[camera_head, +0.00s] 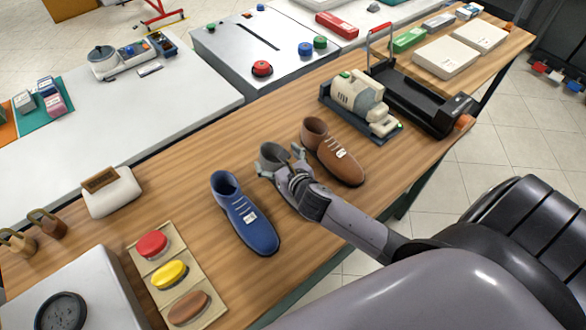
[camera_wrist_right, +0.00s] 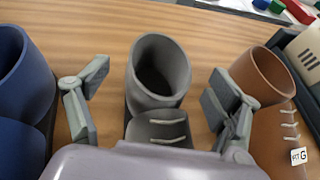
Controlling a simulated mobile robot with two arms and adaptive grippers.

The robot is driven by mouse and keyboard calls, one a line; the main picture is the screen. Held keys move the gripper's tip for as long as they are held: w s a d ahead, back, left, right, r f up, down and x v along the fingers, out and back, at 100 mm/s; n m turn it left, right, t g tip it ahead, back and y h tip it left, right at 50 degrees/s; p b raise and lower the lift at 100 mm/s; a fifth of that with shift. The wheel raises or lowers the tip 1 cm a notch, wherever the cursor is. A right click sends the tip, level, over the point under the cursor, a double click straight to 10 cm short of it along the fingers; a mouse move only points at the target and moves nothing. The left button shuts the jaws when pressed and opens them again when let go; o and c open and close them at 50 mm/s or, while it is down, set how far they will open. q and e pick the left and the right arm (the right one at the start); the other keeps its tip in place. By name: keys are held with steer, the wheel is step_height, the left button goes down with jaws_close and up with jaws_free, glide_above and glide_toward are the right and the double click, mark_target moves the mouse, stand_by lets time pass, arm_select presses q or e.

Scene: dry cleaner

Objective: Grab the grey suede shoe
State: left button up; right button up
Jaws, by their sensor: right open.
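The grey suede shoe (camera_head: 272,157) stands upright on the wooden table between a blue shoe (camera_head: 243,213) and a brown shoe (camera_head: 333,152). My right gripper (camera_head: 281,163) is over it and hides much of it in the head view. In the right wrist view the grey shoe (camera_wrist_right: 160,85) shows its open collar and laces. The open fingers of my right gripper (camera_wrist_right: 155,95) stand on either side of it, with gaps to the shoe. The left finger is near the blue shoe (camera_wrist_right: 25,90) and the right finger near the brown shoe (camera_wrist_right: 275,110). My left gripper is out of view.
A beige machine (camera_head: 358,100) and a black tray (camera_head: 420,98) stand beyond the brown shoe. A board with red, yellow and brown brushes (camera_head: 170,270) lies left of the blue shoe. A white box with a brown top (camera_head: 110,190) stands farther left. Bare wood lies behind the shoes.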

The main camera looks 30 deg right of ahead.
steer(key=shift+x, duration=1.55)
steer(key=shift+a, duration=0.1)
steer(key=shift+c, duration=0.5)
steer(key=c, duration=1.9)
jaws_close()
steer(key=shift+r, duration=0.15)
